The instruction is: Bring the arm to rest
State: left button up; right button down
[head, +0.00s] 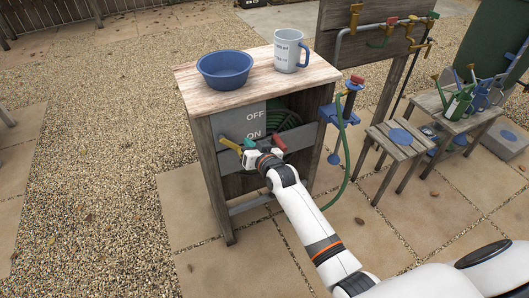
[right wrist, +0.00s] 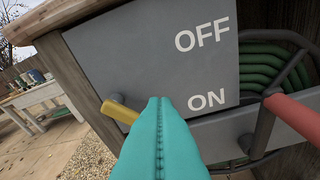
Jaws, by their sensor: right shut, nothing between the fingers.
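My right gripper (head: 250,146) is in front of the wooden cabinet, its teal fingers together with nothing between them. The teal fingers (right wrist: 160,140) fill the lower middle of the right wrist view. They appear just right of a yellow lever handle (right wrist: 120,109); whether they touch it I cannot tell. The yellow handle (head: 229,145) also shows in the head view, low on a grey panel (head: 235,122) marked OFF above and ON below. A red handle (right wrist: 292,115) is to the right of the fingers. My left gripper is not in view.
A blue bowl (head: 224,69) and a mug (head: 289,50) stand on the cabinet top (head: 255,88). A coiled green hose (head: 284,118) is inside the cabinet. A tap post (head: 341,115) and small wooden tables are to the right. Gravel (head: 90,150) at left is clear.

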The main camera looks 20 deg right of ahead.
jog(key=a+v, duration=0.1)
jog(key=v, duration=0.8)
jog(key=s+f+n+g+p, duration=0.1)
jog(key=s+f+g, duration=0.2)
jog(key=s+f, duration=0.75)
jog(key=s+f+n+g, duration=0.1)
jog(key=s+f+g, duration=0.25)
jog(key=f, duration=1.45)
jog(key=s+d+f+n+g, duration=0.1)
jog(key=s+f+g, duration=0.1)
jog(key=s+f, duration=0.4)
jog(key=s+d+f+n+g+h, duration=0.1)
jog(key=s+f+g, duration=0.2)
jog(key=s, duration=1.3)
jog(key=s+d+f+g, duration=0.1)
jog(key=s+f+g, duration=0.2)
jog(key=s+f, duration=0.6)
jog(key=s, duration=0.3)
jog(key=shift+n+h+p, duration=0.3)
jog(key=shift+n+p, duration=0.05)
jog(key=shift+n, duration=0.05)
jog(key=shift+s+d, duration=0.1)
jog(key=shift+d, duration=0.05)
